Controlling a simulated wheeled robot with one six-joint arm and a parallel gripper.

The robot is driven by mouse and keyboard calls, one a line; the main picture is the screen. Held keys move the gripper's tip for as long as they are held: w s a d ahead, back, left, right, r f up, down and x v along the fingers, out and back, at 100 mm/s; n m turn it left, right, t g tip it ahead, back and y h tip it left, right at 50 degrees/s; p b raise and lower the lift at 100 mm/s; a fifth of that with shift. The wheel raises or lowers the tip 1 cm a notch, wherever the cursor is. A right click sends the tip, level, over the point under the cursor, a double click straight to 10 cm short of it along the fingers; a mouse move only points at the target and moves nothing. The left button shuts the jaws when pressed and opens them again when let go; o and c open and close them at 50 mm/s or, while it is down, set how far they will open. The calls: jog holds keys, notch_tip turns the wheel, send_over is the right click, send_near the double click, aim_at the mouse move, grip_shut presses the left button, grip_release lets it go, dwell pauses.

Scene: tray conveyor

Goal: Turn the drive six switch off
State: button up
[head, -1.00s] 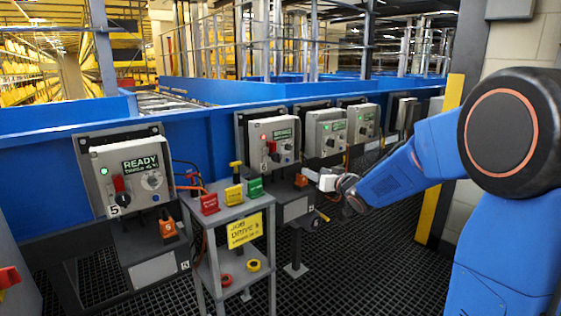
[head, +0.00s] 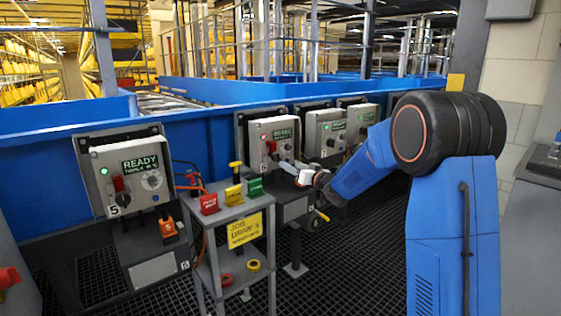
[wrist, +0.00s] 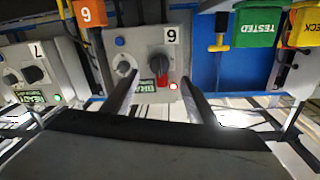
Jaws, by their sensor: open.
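The drive six panel (head: 285,131) is a grey box on the blue conveyor side. Its switch (head: 271,148) has a red and black handle. In the wrist view, which is upside down, the switch (wrist: 160,67) shows a black knob and a red part, beside a label marked 6 and a small reddish lamp. My gripper (head: 297,168) is in front of the panel's lower right in the head view. In the wrist view my gripper (wrist: 160,78) is open and empty, its two fingers on either side of the switch and apart from it. Contact with the panel cannot be told.
The drive five panel (head: 133,167), with a green lamp, is at the left. A grey stand (head: 243,210) with red, yellow and green tags is left of my gripper. An orange block (wrist: 88,14) marked 6 sits by the panel. More panels (head: 327,132) line the right.

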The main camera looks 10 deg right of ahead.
aim_at(280, 159)
jog(key=x, duration=0.9)
jog(key=c, duration=1.1)
